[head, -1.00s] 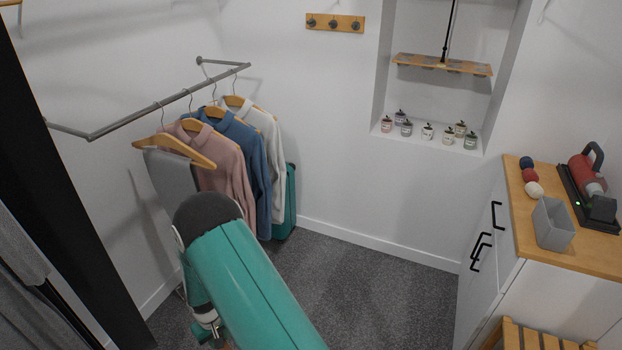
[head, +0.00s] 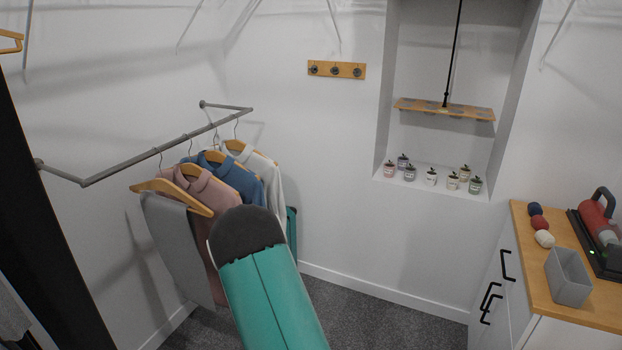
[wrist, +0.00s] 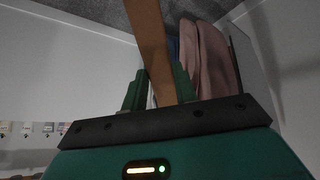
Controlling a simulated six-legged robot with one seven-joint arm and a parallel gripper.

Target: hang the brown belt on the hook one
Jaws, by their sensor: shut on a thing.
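My gripper (wrist: 160,80) is shut on the brown belt (wrist: 150,35) in the wrist view. The belt is a flat brown strap running between the two green fingers to the top edge of the picture. Its ends are out of view. In the head view my own teal arm link hides the gripper and the belt. A wooden hook board (head: 346,76) with three dark round hooks is on the back wall, left of the niche. Its left hook (head: 314,69), middle hook (head: 335,71) and right hook (head: 357,72) look bare. No label tells which is hook one.
A grey clothes rail (head: 130,160) at the left bears grey trousers (head: 172,240), a pink shirt (head: 208,210), a blue shirt and a white shirt. A wooden-topped cabinet (head: 530,240) stands right. Carpet between is clear.

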